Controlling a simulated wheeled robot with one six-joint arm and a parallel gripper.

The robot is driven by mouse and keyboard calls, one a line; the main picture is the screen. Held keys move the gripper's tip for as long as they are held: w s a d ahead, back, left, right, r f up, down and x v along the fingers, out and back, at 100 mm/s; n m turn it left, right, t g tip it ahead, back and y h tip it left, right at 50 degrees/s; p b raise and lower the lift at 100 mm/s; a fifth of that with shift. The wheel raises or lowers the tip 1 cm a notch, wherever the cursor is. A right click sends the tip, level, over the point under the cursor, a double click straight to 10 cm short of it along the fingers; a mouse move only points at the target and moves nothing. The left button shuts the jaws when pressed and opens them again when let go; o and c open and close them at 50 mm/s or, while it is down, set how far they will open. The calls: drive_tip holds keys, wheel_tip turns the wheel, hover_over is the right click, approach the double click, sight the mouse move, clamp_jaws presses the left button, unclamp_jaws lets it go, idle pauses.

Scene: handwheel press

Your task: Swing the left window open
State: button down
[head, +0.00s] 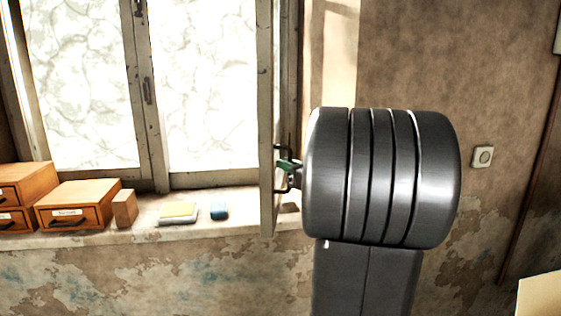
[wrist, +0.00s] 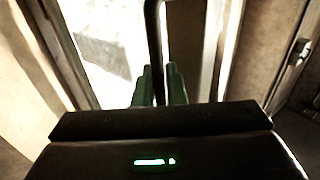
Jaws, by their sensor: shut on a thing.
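A window sash (head: 265,100) with a worn pale frame stands nearly edge-on in the head view, swung out from the window wall into the room. Its dark bar handle (head: 280,191) is on the side facing my arm. My gripper (head: 287,166) reaches it from the right, its green fingers at the handle. In the wrist view, the dark handle bar (wrist: 154,40) comes down between the fingers of my gripper (wrist: 160,88), which are shut on it. My arm's thick grey wrist hides part of the wall and the sill's right end.
Behind is a two-pane window (head: 150,90) with a central upright. On the sill (head: 185,225) are wooden drawer boxes (head: 75,205), a small wooden block (head: 124,208), a yellow-topped pad (head: 178,212) and a blue item (head: 219,211). A wall switch (head: 483,156) is at right.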

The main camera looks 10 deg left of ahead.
drive_tip(key=shift+d+f, duration=0.1)
drive_tip(key=shift+f, duration=0.55)
drive_tip(key=c, duration=1.6)
unclamp_jaws()
drive_tip(key=shift+s+g, duration=0.1)
drive_tip(key=shift+g, duration=0.2)
drive_tip(key=shift+c, duration=0.2)
drive_tip(key=shift+r, duration=0.15)
drive_tip(key=shift+d, duration=0.1)
drive_tip(key=b+v, duration=0.2)
drive_tip(key=v, duration=1.1)
drive_tip(key=shift+s+d+b, duration=0.2)
drive_tip(key=shift+s+b, duration=0.1)
drive_tip(key=shift+b, duration=0.1)
drive_tip(key=shift+a, duration=0.1)
drive_tip(key=p+x, duration=0.1)
drive_tip(key=x, duration=0.5)
drive_tip(key=p+x, duration=0.2)
drive_tip(key=x, duration=0.5)
drive_tip(key=shift+w+a+r, duration=0.2)
drive_tip(key=shift+w, duration=0.1)
